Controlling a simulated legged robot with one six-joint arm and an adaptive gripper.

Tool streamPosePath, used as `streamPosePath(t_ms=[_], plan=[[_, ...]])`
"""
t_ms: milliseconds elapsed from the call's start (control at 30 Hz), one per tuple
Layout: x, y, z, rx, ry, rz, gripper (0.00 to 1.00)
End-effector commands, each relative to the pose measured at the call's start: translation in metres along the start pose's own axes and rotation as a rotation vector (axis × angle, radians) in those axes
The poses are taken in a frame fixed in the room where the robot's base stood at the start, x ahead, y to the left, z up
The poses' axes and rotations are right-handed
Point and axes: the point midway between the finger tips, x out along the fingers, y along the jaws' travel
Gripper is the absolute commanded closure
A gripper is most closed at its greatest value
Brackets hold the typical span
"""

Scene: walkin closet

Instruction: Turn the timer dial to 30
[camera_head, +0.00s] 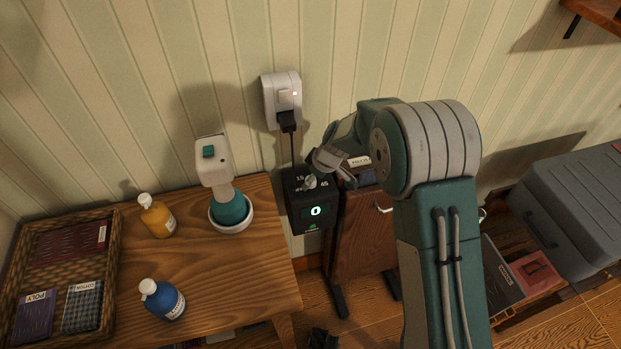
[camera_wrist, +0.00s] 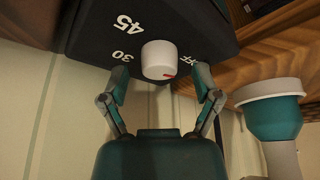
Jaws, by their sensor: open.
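The timer (camera_head: 308,225) is a black box beside the wooden table. Its lit display (camera_head: 316,211) shows 0. In the wrist view the timer's dark face (camera_wrist: 95,35) carries the labels 45 and 30 on the left and another at the right, partly covered. The white round dial (camera_wrist: 158,58) has a red mark at its lower right, pointing away from the 30. My gripper (camera_wrist: 162,76) is open, with one finger on each side of the dial and visible gaps between. In the head view my gripper (camera_head: 317,178) is at the timer's top, partly hiding the dial.
A wall outlet (camera_head: 282,98) has a plug and cord running down to the timer. On the table (camera_head: 240,285) stand a steamer (camera_head: 213,170), orange bottle (camera_head: 157,215), blue bottle (camera_head: 162,299) and wicker basket (camera_head: 112,270). A wooden cabinet (camera_head: 360,235) stands right of the timer.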

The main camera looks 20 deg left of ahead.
Motion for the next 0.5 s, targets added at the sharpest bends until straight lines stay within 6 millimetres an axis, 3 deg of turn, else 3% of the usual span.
streamPosePath(t_ms=[367,467,500], plan=[[0.0091,0.0002,0.0000,-0.001,0.000,0.001,0.19],[0.0095,0.0000,-0.0005,0.000,0.000,0.001,0.55],[0.0096,0.0000,-0.0005,0.000,-0.001,0.001,0.72]])
